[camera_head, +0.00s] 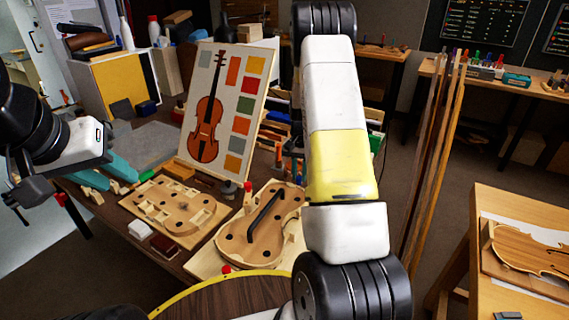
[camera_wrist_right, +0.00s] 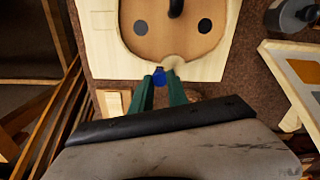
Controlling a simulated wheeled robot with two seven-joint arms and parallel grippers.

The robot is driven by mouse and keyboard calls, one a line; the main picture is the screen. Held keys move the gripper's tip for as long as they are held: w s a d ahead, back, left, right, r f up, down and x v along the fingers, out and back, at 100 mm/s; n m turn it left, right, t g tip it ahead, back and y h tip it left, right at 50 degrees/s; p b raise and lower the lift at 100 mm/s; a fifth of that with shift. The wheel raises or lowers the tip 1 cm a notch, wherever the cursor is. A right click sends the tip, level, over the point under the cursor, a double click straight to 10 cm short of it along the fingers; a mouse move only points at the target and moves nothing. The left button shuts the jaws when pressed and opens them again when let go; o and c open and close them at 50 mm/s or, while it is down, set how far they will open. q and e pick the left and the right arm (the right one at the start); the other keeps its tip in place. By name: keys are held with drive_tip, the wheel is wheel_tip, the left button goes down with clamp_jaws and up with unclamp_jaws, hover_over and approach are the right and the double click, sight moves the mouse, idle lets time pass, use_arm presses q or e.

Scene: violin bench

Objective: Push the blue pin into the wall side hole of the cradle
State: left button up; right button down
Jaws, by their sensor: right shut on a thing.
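The cradle (camera_head: 238,250) is a pale wooden block with a violin-shaped hollow, dark holes and a black bar across it. Its edge with a small notch also shows in the right wrist view (camera_wrist_right: 104,52). My right gripper (camera_wrist_right: 160,80) has green fingers shut on the blue pin (camera_wrist_right: 158,77), at the cradle's near edge in that view, by the notch. The pin's tip and the hole under it cannot be made out. In the head view my right arm hides this gripper and the pin. My left gripper (camera_head: 123,184) has teal fingers apart, empty, at the left.
A second wooden form (camera_head: 172,208) lies left of the cradle. A violin picture board (camera_head: 222,105) stands behind. Red pins (camera_head: 248,188) stand at the cradle's edge. A white block (camera_head: 140,230) and a brown block (camera_head: 164,247) lie at the bench's front left.

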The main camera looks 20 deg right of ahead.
sight(299, 177)
drive_tip(key=shift+f, duration=0.55)
drive_tip(key=c, duration=1.2)
unclamp_jaws()
wheel_tip(299, 177, up, 8)
drive_tip(key=shift+f, duration=0.15)
